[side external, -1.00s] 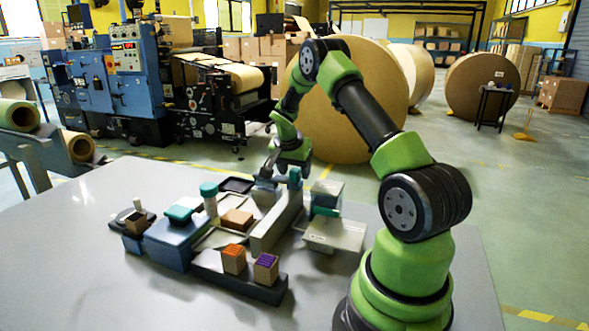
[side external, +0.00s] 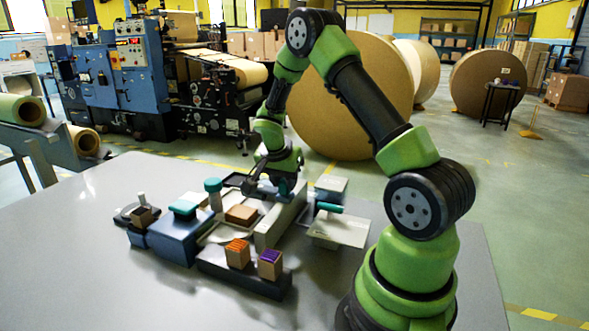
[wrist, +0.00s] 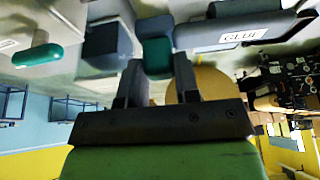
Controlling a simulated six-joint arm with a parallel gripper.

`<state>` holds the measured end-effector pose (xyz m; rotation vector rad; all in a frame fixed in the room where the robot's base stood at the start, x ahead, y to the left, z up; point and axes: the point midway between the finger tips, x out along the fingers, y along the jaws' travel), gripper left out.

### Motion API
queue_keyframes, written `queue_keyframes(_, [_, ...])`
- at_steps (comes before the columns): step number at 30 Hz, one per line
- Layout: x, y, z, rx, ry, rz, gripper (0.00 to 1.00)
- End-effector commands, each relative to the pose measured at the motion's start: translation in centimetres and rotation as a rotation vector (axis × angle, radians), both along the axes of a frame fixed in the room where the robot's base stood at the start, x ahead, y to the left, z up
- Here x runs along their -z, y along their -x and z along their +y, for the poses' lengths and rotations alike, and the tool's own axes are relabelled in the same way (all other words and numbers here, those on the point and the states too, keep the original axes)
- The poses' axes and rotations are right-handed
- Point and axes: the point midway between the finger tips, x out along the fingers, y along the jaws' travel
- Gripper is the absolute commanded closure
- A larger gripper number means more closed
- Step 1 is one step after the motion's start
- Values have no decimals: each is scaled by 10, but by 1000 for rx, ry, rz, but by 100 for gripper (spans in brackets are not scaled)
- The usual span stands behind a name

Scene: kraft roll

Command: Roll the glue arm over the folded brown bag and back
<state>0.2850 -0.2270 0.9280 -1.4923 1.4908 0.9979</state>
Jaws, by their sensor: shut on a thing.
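The folded brown bag (side external: 241,214) lies flat on a pale tray (side external: 214,234) in the middle of the table, left of a long grey rail (side external: 279,220). My gripper (side external: 280,186) is low at the far end of that rail, behind and to the right of the bag. In the wrist view my gripper (wrist: 155,88) has its fingers on either side of a teal handle (wrist: 155,55). The grey glue arm (wrist: 238,34), labelled GLUE, runs to the right from this handle. In the side view my gripper partly hides the arm and handle.
Blue box with teal pad (side external: 184,207) stands left of the bag, beside a teal-topped post (side external: 213,188). Two stamp blocks (side external: 237,254) sit on a dark stand in front. A teal-handled tool (side external: 329,208) and pale plate (side external: 338,229) stand right. The table's front left is clear.

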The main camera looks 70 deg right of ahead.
Motion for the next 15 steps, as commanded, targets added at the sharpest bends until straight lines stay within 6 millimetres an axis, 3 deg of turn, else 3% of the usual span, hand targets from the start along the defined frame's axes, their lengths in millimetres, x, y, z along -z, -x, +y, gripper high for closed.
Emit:
queue_keyframes(6, [-1, 0, 55, -10, 1, 2, 100])
queue_keyframes(15, [-1, 0, 93, -4, 2, 2, 100])
